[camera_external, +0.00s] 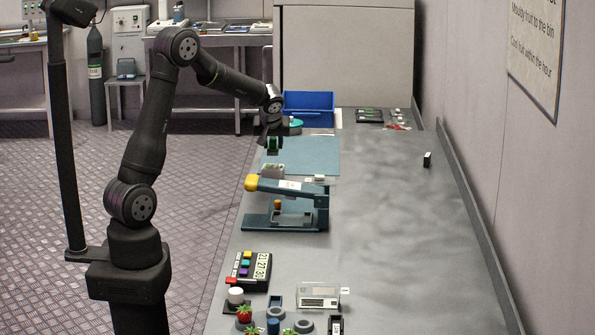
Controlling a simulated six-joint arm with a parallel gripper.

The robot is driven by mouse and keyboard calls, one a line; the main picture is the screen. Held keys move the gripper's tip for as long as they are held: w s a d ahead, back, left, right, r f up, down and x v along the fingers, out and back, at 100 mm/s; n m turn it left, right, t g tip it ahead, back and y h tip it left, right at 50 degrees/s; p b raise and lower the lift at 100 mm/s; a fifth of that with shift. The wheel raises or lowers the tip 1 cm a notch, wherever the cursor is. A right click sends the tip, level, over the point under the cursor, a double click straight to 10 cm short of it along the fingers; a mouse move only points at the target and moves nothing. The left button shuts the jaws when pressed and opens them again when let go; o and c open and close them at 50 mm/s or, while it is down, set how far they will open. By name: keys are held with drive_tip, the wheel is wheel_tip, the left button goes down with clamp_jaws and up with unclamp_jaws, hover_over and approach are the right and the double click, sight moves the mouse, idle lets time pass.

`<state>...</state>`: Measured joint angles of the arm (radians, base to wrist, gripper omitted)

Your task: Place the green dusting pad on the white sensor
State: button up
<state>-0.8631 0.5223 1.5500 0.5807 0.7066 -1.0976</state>
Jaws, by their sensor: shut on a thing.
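My gripper (272,138) points down above the left edge of the bench, near the teal mat. It is shut on a small dark green thing (273,147), which looks like the green dusting pad, though it is too small to be sure. The held thing appears raised above the bench. I cannot tell for certain which thing is the white sensor.
A blue-grey press with a yellow-ended lever (252,183) stands in front of the teal mat (315,152). A blue bin (309,104) and a round green-topped thing (295,123) are behind. The bench's right side is mostly clear.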

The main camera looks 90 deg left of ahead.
sight(273, 155)
drive_tip(key=shift+s+a+f, duration=0.1)
drive_tip(key=shift+a+f, duration=0.1)
drive_tip(key=shift+f, duration=1.95)
drive_tip(key=shift+f, duration=0.15)
drive_tip(key=o, duration=1)
drive_tip(key=shift+c, duration=0.2)
